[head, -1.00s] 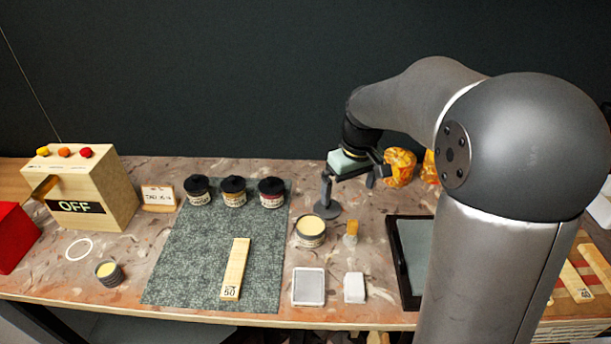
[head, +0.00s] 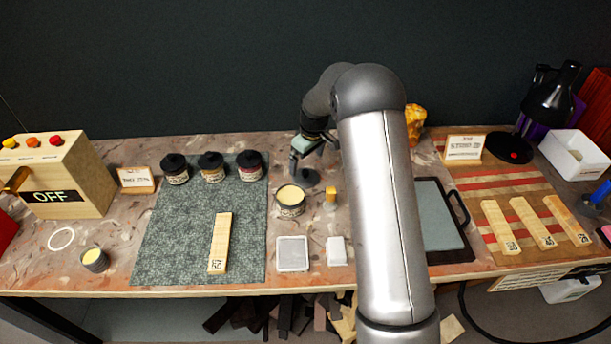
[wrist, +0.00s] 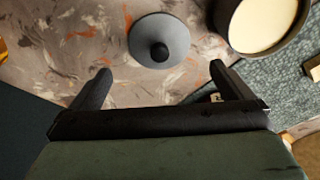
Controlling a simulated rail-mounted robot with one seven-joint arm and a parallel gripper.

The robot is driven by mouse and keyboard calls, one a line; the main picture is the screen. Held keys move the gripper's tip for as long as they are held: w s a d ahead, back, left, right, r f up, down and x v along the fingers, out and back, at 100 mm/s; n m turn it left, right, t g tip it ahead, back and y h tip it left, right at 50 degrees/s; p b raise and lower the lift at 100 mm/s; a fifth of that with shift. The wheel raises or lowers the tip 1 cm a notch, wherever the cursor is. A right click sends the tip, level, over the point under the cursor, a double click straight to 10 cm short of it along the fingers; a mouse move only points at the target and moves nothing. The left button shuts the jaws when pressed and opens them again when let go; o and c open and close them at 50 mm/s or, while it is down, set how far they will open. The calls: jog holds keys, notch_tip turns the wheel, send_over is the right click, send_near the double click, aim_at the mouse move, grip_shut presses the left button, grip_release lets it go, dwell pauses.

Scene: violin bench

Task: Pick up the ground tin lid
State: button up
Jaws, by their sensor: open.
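The ground tin lid, a grey disc with a dark round knob, lies on the bench (head: 308,179) right behind an open tin. In the wrist view the lid (wrist: 160,50) sits ahead of the fingertips, roughly centred between them, and nothing touches it. The open tin (head: 290,203) with cream contents stands to its front left; part of it shows at the wrist view's upper right (wrist: 262,22). My gripper (wrist: 160,72) is open and empty, with its fingers spread. In the head view my gripper (head: 309,148) is just above and behind the lid, partly hidden by my arm.
A short brush or block with a yellow top (head: 330,197) stands right of the tin. Three black-lidded jars (head: 212,167) stand on the green mat (head: 175,235) to the left. An amber lump (head: 415,122) stands behind my arm. A black-framed tray (head: 440,220) lies to the right.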

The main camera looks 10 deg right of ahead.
aim_at(306, 171)
jog(key=shift+w+a+f+p, duration=0.15)
jog(key=shift+f+p, duration=0.3)
jog(key=shift+f, duration=1.15)
jog(key=shift+w+a+f+p, duration=0.15)
jog(key=shift+f+p, duration=0.25)
jog(key=shift+f, duration=1.15)
jog(key=shift+d, duration=0.1)
jog(key=shift+c, duration=0.3)
jog(key=c, duration=0.9)
